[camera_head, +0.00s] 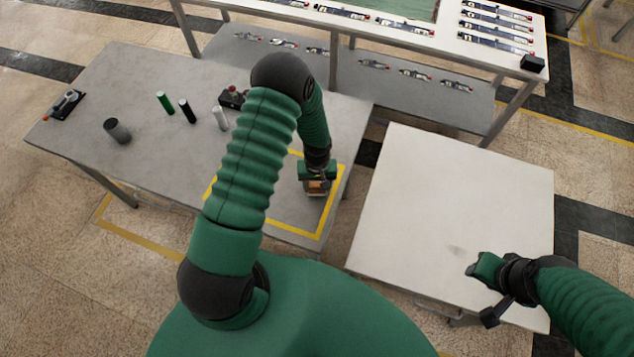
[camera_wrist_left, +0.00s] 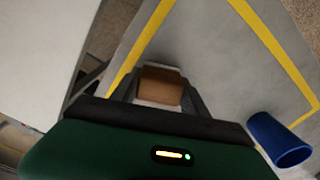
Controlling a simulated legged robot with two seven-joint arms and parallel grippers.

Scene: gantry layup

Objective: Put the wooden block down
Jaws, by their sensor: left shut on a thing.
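The wooden block (camera_head: 317,187) is small and brown, and it also shows between the fingers in the left wrist view (camera_wrist_left: 161,87). My left gripper (camera_head: 317,190) is shut on it, with a finger on each side (camera_wrist_left: 160,92). The block is over the right part of the yellow-outlined square (camera_head: 320,236) on the grey table (camera_head: 150,75). I cannot tell whether its underside touches the table. My right gripper (camera_head: 474,269) is over the white table (camera_head: 450,190) at the right, apart from the block; its fingers do not show clearly.
A blue cup (camera_wrist_left: 279,140) lies near the yellow line in the left wrist view; my arm hides it in the head view. A dark grey cup (camera_head: 117,131) and green (camera_head: 165,103), black (camera_head: 187,111) and white (camera_head: 220,118) cylinders stand farther left. The white table top is clear.

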